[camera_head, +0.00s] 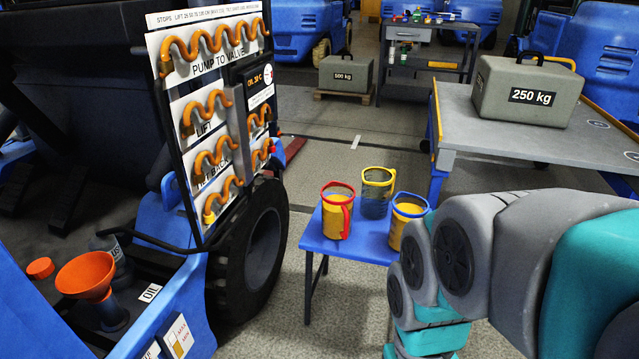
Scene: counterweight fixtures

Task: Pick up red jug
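The red jug (337,211) has a red rim and a red handle and a yellowish body. It stands upright at the left of a small blue table (330,248). A yellow-rimmed jug (376,196) with a dark lower body stands behind and to its right. A blue-rimmed jug (404,218) stands at the table's right, partly covered by my arm. My grey and teal arm fills the lower right. My gripper is not visible in this view.
A blue vehicle with a tyre (262,240) and a hose panel (205,100) stands left, with an orange funnel (86,275). A table (500,125) bearing a 250 kg weight (524,92) is at right. A 500 kg weight (345,73) sits behind.

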